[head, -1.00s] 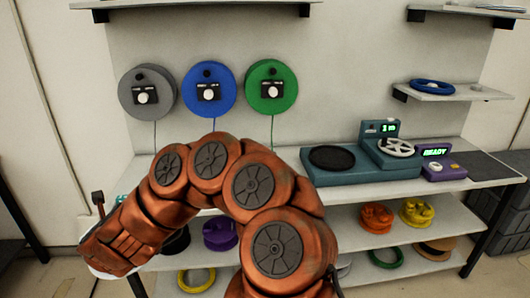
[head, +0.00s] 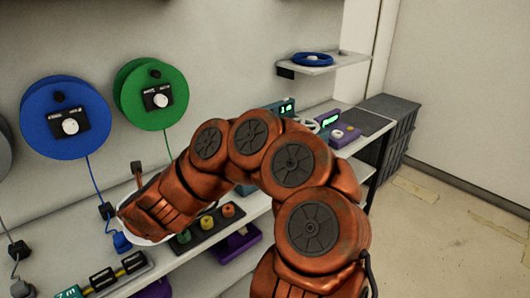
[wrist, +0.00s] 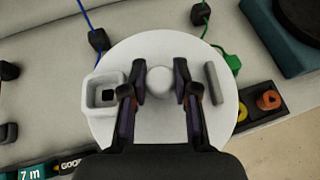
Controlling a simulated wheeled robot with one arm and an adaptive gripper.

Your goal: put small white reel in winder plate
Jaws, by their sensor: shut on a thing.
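My gripper (wrist: 160,88) is shut on the round center knob of the small white reel (wrist: 155,125). The reel is a flat white disc with a square socket on its left and a grey bar on its right. In the head view only a white edge of the reel (head: 148,239) shows below my arm. The dark round winder plate (wrist: 303,14) shows partly at the top right of the wrist view, on its teal base (wrist: 272,28), apart from the reel. In the head view my arm hides the plate.
A blue reel (head: 65,117) and a green reel (head: 152,92) hang on the wall, with cords running down. A dark tray with colored knobs (head: 207,228) lies near the bench's front. A purple READY box (head: 340,135) stands farther right. Open floor lies at right.

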